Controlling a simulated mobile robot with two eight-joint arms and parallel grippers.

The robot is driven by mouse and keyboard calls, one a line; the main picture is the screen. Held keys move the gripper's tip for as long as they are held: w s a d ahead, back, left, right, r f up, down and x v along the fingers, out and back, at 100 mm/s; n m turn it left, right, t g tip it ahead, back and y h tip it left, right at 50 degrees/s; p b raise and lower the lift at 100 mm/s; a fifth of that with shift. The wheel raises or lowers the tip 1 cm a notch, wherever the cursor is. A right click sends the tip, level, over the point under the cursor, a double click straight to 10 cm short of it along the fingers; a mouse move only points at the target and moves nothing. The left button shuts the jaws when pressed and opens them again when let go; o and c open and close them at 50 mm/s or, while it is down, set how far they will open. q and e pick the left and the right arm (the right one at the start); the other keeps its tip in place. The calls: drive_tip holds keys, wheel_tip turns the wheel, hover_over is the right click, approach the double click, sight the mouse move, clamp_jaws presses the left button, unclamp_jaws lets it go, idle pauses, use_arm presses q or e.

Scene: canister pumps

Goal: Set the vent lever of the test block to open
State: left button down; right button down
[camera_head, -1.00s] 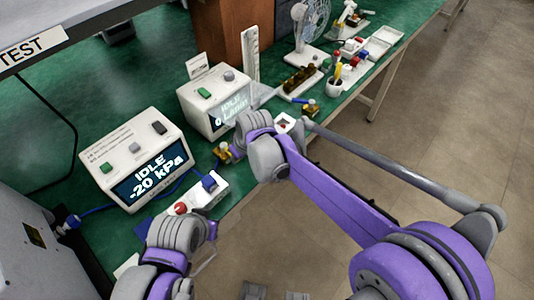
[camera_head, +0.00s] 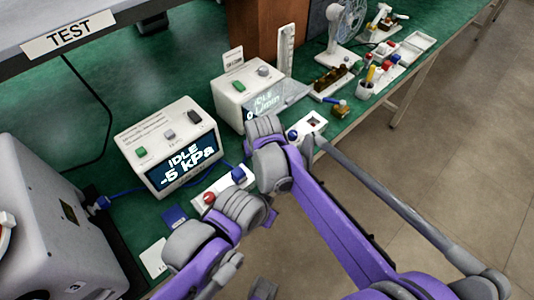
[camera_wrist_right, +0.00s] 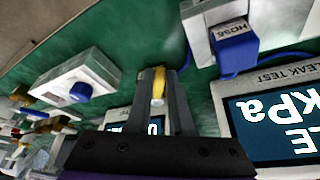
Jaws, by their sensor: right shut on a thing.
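A white block with a red knob (camera_head: 209,197) and a blue part (camera_head: 238,174) stands in front of the pressure tester. I take it for the test block (camera_head: 222,184). The right wrist view shows a white block with a label reading like HOSE and a blue part (camera_wrist_right: 236,48). Which part is the vent lever, and its setting, I cannot tell. My right gripper (camera_wrist_right: 160,78) is shut on a small yellow piece (camera_wrist_right: 158,88), beside the blue part. In the head view its fingers are hidden behind my arm. My left gripper (camera_head: 268,214) is by the block's front, fingertips hidden.
The pressure tester (camera_head: 160,145) reads IDLE, -5 kPa. A second tester (camera_head: 240,90) stands behind. Another white block with a blue knob (camera_head: 293,135) sits beyond my right arm. A grey machine (camera_head: 50,230) fills the left; flat cards lie near it.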

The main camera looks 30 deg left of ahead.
idle(0.4)
drive_tip(key=c, duration=0.8)
unclamp_jaws()
drive_tip(key=v, duration=1.1)
drive_tip(key=shift+p, duration=0.35)
drive_tip(key=shift+f, duration=0.1)
